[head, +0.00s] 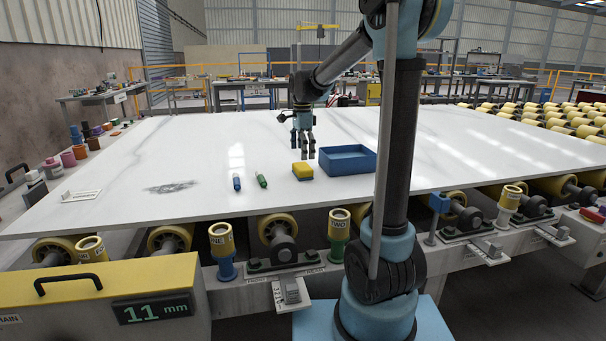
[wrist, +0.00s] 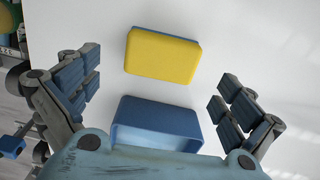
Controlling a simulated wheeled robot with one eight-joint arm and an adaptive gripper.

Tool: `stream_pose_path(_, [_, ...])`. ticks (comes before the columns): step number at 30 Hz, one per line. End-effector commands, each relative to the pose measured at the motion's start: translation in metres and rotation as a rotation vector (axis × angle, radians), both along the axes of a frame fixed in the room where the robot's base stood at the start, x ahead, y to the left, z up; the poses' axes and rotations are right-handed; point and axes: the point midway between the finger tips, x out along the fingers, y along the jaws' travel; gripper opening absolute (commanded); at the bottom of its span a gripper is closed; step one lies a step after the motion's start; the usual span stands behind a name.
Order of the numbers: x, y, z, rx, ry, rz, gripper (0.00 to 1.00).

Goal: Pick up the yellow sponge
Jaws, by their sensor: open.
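The yellow sponge (head: 302,170) lies on the white slab, just left of the blue tray (head: 348,161) in the head view. My gripper (head: 303,150) points down above the sponge, its fingers apart and empty. In the wrist view the sponge (wrist: 162,54) shows its yellow top and a blue edge along its far side. It lies beyond the fingers of my gripper (wrist: 160,86), centred between the left and right sides. A blue hollow shape (wrist: 155,122) is at the bottom centre there, partly hidden by my gripper body; I cannot tell if it is the tray.
The white slab (head: 130,150) is mostly clear. A blue marker-like item (head: 237,182) and a green one (head: 261,180) lie left of the sponge. A grey scribbled patch (head: 171,187) and a small white card (head: 81,195) are further left. Rollers (head: 277,229) line the front edge.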

Motion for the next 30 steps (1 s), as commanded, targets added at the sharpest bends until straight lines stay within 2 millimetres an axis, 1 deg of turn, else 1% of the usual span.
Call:
stream_pose_path(1, [0.000,0.000,-0.004,0.000,0.000,0.000,1.00])
stream_pose_path(8, [0.001,0.000,-0.016,0.000,0.000,0.000,1.00])
stream_pose_path(15, [0.005,-0.001,-0.047,0.000,0.000,0.000,1.00])
stream_pose_path(18, [0.005,-0.001,-0.056,0.000,0.000,0.000,1.00])
stream_pose_path(21, [0.004,-0.001,-0.061,0.000,0.000,0.000,1.00])
stream_pose_path(28, [0.005,-0.001,-0.062,0.000,0.000,0.000,1.00])
stream_pose_path(29, [0.005,-0.001,-0.062,0.000,0.000,-0.001,0.95])
stream_pose_path(30, [0.005,-0.001,-0.062,0.000,0.000,-0.001,0.86])
